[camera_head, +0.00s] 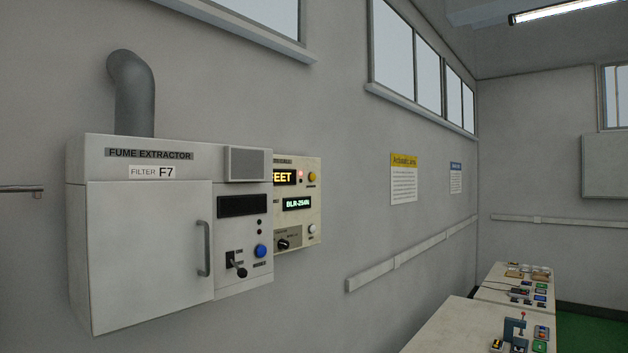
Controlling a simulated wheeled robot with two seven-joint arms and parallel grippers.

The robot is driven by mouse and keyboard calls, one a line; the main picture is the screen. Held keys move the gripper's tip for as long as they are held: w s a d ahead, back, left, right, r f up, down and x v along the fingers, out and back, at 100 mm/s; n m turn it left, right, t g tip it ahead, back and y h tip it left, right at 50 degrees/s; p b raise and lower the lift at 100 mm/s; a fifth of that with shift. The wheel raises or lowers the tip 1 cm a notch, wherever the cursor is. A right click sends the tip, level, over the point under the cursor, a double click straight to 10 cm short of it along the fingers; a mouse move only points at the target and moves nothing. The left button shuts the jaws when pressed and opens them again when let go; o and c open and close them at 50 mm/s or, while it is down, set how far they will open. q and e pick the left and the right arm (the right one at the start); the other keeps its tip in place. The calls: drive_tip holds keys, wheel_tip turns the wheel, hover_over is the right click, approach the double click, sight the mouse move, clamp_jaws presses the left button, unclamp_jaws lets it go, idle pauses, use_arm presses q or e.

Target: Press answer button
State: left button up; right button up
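A beige wall panel (310,210) is partly hidden behind the fume extractor's right side. It has a lit yellow display ending in "EET" (285,177), a small red light (300,173), a yellow button (312,177), a green-lit display reading about "BLR-254N" (297,203), a black knob (283,244) and a white button (311,229). The labels beside these buttons are too small to read, so I cannot tell which is the answer button. Neither of my grippers is in view.
The white fume extractor (150,240) juts from the wall at left, with a door handle (205,248), a toggle switch (237,263) and a blue button (261,250). Tables (450,328) with several small devices stand at lower right. Notices (404,180) hang on the wall.

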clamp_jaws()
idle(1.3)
